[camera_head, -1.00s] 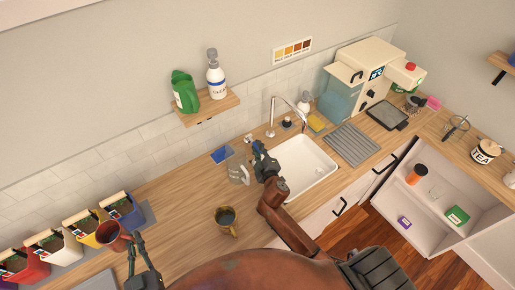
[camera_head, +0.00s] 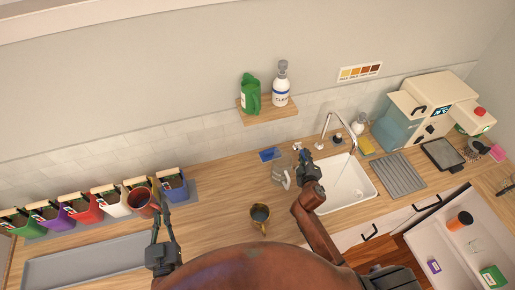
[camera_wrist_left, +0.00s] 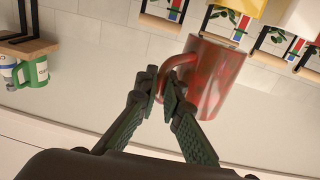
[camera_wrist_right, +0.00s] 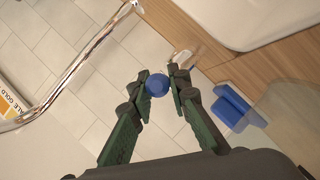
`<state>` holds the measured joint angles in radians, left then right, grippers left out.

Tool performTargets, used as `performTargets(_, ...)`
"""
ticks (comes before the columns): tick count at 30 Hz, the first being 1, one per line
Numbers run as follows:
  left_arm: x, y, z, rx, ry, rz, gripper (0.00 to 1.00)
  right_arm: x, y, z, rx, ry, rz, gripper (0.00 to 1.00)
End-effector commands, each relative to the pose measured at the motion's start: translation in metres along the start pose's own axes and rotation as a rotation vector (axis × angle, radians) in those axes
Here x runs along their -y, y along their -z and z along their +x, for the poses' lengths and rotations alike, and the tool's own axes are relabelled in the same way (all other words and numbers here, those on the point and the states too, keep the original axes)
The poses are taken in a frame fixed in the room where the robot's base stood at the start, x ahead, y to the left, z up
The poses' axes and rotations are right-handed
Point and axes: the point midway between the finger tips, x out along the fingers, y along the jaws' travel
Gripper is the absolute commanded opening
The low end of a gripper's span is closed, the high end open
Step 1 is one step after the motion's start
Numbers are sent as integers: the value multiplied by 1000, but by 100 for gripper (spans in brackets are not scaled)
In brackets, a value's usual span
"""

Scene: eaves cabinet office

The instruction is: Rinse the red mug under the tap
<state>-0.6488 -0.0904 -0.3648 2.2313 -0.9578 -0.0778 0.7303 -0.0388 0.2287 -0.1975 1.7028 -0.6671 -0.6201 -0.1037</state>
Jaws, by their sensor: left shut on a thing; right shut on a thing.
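The red mug (camera_head: 142,203) is held in the air in front of the row of coloured bins, its opening showing in the head view. My left gripper (camera_head: 160,215) is shut on its handle; the left wrist view shows the mug (camera_wrist_left: 216,80) beside the fingertips (camera_wrist_left: 165,88). The chrome tap (camera_head: 327,122) arches over the white sink (camera_head: 362,186). My right gripper (camera_head: 303,155) is behind the sink's left end, shut on a small blue knob (camera_wrist_right: 157,85) near the tap pipe (camera_wrist_right: 75,70).
A brownish mug (camera_head: 260,216) with dark contents and a clear jug (camera_head: 281,176) stand on the counter between my grippers. A blue object (camera_head: 269,154) lies behind the jug. A ribbed drainer (camera_head: 399,176) is right of the sink.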

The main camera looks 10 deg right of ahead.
Motion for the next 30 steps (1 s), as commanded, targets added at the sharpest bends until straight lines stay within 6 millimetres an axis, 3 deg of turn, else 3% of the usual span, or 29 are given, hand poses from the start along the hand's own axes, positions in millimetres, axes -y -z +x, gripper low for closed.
performTargets(5, 0, -1, 0, -2, -1, 1, 0, 1, 0, 0, -2, 0, 0, 0)
performTargets(6, 0, -1, 0, -2, -1, 1, 0, 2, 0, 0, -2, 0, 0, 17)
performTargets(14, 0, 0, 0, -2, -1, 1, 0, 1, 0, 0, -2, 0, 0, 34)
performTargets(23, 0, 0, 0, -2, 0, 1, 0, 1, 1, -1, -2, -1, 0, 34)
performTargets(30, 0, 0, 0, -2, 0, 1, 0, 2, 0, -33, -2, 0, 1, 34)
